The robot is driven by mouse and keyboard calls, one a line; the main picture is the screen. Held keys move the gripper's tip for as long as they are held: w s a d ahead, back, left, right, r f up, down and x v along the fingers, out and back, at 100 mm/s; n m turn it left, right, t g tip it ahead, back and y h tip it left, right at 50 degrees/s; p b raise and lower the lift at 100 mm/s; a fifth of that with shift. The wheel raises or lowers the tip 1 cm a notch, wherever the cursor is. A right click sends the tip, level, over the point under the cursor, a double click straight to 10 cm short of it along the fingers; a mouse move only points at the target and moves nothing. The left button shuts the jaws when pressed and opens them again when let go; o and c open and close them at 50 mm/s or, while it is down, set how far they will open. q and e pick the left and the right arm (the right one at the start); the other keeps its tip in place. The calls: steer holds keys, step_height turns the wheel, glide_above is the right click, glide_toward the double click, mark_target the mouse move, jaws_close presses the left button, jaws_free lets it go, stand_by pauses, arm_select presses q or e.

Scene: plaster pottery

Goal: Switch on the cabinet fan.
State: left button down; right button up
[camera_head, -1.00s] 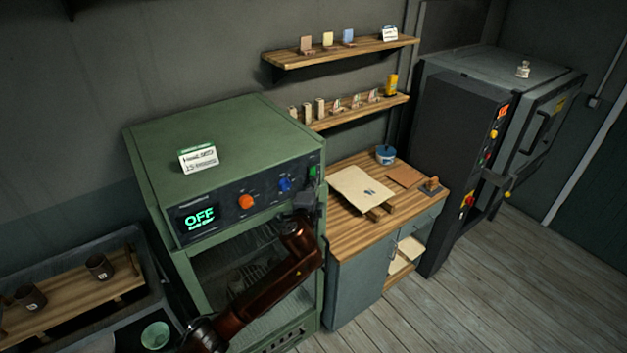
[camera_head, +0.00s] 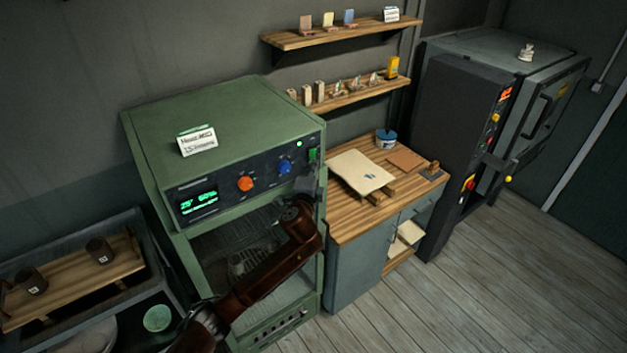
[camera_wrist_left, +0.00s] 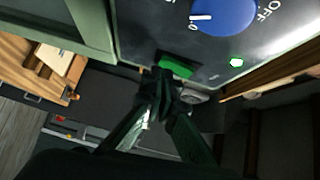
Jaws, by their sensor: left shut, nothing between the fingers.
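The green cabinet (camera_head: 215,125) stands left of centre. Its display (camera_head: 198,202) is lit with small green figures, hard to read. Beside the display are an orange knob (camera_head: 245,184), a blue knob (camera_head: 284,167), a lit white lamp (camera_head: 299,144) and a green switch (camera_head: 313,155). My left gripper (camera_wrist_left: 165,80) is shut and empty, just below the panel's right end. My right gripper is out of view.
A wooden-topped counter (camera_head: 345,229) with a board on it stands right of the cabinet. A dark kiln (camera_head: 450,130) is farther right. Shelves (camera_head: 352,97) hang on the back wall. A tray with cups (camera_head: 75,280) lies at lower left. The floor at right is clear.

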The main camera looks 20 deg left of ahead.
arm_select(q)
steer(key=s+d+f+b, duration=0.1)
steer(key=s+d+b, duration=0.1)
steer(key=s, duration=1)
steer(key=shift+d+f, duration=0.15)
steer(key=shift+d, duration=0.75)
steer(key=shift+w, duration=0.1)
